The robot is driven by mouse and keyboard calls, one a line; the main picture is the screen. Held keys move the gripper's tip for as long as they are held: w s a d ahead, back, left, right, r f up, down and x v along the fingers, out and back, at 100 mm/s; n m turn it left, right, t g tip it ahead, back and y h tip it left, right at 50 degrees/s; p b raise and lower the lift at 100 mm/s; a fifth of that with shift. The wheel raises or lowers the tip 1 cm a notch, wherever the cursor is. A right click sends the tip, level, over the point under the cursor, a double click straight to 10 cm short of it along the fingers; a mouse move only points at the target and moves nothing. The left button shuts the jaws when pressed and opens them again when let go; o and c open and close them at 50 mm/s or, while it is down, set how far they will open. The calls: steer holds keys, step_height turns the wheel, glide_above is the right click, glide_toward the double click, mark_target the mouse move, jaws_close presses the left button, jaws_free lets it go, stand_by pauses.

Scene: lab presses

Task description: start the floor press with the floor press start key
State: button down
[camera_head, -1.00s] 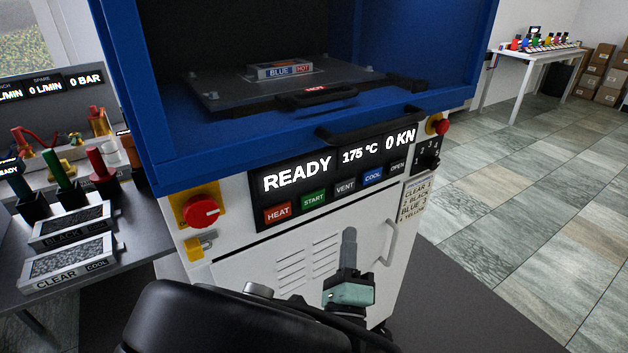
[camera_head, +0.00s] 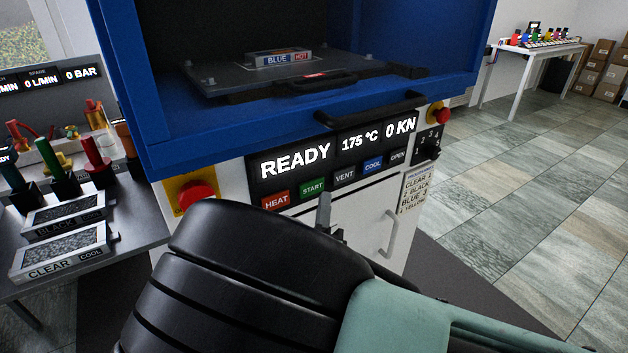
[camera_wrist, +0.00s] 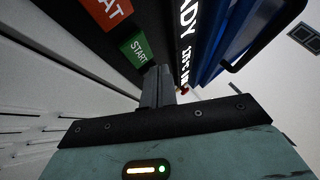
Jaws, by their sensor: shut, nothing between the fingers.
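The floor press (camera_head: 300,110) is a blue and white machine with its front open. Its display reads READY, 175 °C and 0 KN. The green START key (camera_head: 312,187) sits in the key row under the display, between the red HEAT key and the VENT key. It also shows in the wrist view (camera_wrist: 137,50). My gripper (camera_head: 324,200) is shut and empty, its fingertips pointing up just below and right of the START key. In the wrist view the fingertips (camera_wrist: 158,75) are close to the key's lower right; I cannot tell whether they touch the panel.
A mould marked BLUE and HOT (camera_head: 280,57) lies inside the press. A black handle (camera_head: 370,107) juts out above the display. A red stop button (camera_head: 197,196) is at the left, another (camera_head: 441,115) at the right. CLEAR and BLACK trays stand on the left bench.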

steer(key=shift+w+a, duration=0.3)
steer(key=shift+w, duration=0.2)
steer(key=shift+w+a+r, duration=0.1)
steer(key=shift+w, duration=0.05)
stand_by(1.7)
steer(key=shift+w+a, duration=0.15)
steer(key=shift+w, duration=0.05)
